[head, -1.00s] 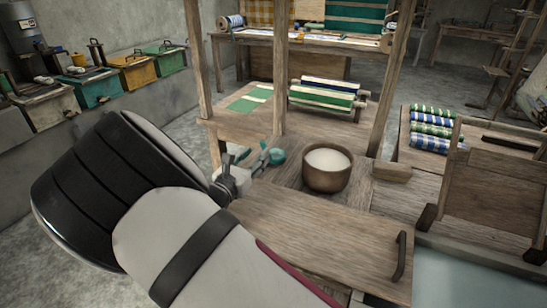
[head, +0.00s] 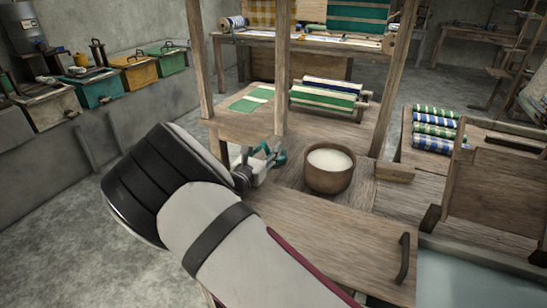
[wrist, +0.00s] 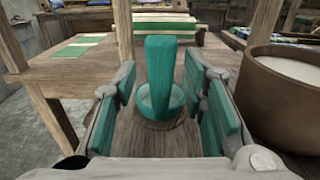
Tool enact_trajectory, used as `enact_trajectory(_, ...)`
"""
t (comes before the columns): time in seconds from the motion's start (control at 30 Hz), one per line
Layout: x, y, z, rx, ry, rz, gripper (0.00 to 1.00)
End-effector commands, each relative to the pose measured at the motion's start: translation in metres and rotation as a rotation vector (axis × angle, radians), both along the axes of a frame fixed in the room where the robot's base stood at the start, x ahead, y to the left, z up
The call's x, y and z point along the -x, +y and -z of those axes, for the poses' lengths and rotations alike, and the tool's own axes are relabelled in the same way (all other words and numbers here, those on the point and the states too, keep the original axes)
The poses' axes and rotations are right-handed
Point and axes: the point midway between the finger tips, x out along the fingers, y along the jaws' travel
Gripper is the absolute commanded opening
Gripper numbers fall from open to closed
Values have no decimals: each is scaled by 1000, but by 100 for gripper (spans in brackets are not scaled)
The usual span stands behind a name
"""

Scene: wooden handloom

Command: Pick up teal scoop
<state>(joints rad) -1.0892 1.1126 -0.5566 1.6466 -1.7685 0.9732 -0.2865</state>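The teal scoop (wrist: 160,68) stands on the wooden table in the wrist view, its broad handle upright above a round bowl. My gripper (wrist: 164,84) is open, with one teal-padded finger on the left of the scoop and one on the right. Gaps show between the pads and the handle, so nothing is gripped. In the head view my gripper (head: 264,158) is at the table's left edge, and the scoop (head: 281,158) is small and partly hidden behind the fingers.
A brown bowl of white contents (head: 328,168) stands close to the right of my gripper. A wooden post (head: 281,70) rises behind the scoop. Striped cloth rolls (head: 325,95) and a green cloth (head: 251,98) lie farther back. A handled wooden board (head: 330,235) is in front.

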Motion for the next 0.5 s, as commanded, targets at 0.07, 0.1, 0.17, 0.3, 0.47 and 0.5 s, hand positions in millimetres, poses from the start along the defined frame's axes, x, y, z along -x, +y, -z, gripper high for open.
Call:
enact_trajectory(0.07, 0, 0, 0, 0, 0, 0, 38)
enact_trajectory(0.1, 0, 0, 0, 0, 0, 0, 38)
enact_trajectory(0.17, 1, 0, 0, 0, 0, 0, 25)
enact_trajectory(0.3, 1, 0, 0, 0, 0, 0, 0)
enact_trajectory(0.47, 1, 0, 0, 0, 0, 0, 0)
enact_trajectory(0.5, 1, 0, 0, 0, 0, 0, 0)
